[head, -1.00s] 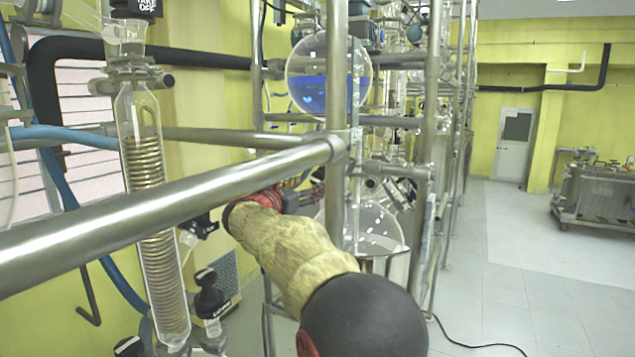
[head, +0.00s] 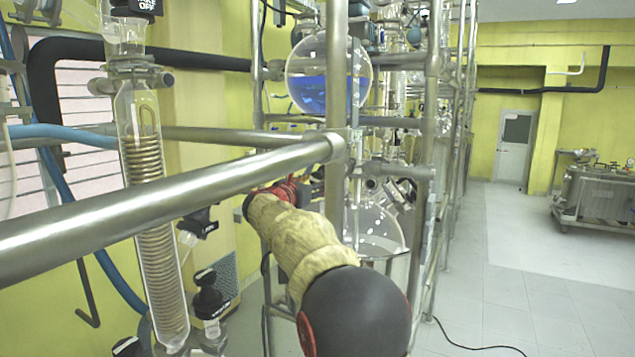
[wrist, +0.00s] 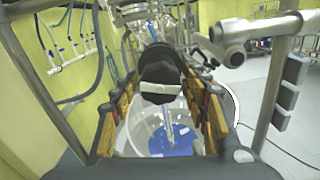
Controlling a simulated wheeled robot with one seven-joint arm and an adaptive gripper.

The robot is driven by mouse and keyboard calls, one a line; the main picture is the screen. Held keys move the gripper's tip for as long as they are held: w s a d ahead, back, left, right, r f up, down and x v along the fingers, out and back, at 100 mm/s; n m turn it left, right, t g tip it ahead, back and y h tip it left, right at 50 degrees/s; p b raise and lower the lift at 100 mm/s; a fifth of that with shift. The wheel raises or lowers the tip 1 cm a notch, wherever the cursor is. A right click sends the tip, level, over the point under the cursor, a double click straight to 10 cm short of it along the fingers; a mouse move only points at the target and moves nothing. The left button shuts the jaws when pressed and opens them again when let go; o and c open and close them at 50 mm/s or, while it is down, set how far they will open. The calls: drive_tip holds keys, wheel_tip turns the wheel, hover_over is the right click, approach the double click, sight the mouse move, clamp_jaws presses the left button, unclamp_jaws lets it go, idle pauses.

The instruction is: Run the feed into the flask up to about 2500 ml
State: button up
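A round glass flask (head: 328,95) with blue liquid hangs high on the frame in the head view. Below it is a larger round glass vessel (head: 378,232), partly hidden by my arm. In the wrist view, a clear vessel (wrist: 135,134) with blue liquid at its bottom lies below my gripper (wrist: 160,72). A narrow bluish-clear tube or stream reaches down towards that liquid; I cannot tell which. A black knob (wrist: 160,75) sits between my two spread fingers; whether they press on it is unclear. Volume marks are not readable.
A thick steel rail (head: 170,205) crosses in front of my arm, meeting an upright post (head: 337,60). A glass coil condenser (head: 150,190) stands at left. Open floor (head: 540,290) lies at right, with a black cable and a metal tank (head: 600,195).

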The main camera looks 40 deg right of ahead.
drive_tip(key=c, duration=0.8)
drive_tip(key=shift+c, duration=0.2)
drive_tip(key=shift+m+b, duration=0.3)
drive_tip(key=shift+m, duration=0.1)
drive_tip(key=m+b, duration=0.3)
drive_tip(key=shift+f+m, duration=0.15)
drive_tip(key=shift+m, duration=0.15)
drive_tip(key=m+b, duration=0.3)
drive_tip(key=m, duration=0.1)
drive_tip(key=shift+m, duration=0.3)
drive_tip(key=m+b, duration=0.3)
drive_tip(key=m, duration=0.1)
drive_tip(key=shift+b, duration=0.35)
drive_tip(key=shift+w+m+b, duration=0.1)
drive_tip(key=shift+m+b, duration=1.15)
drive_tip(key=shift+m, duration=0.85)
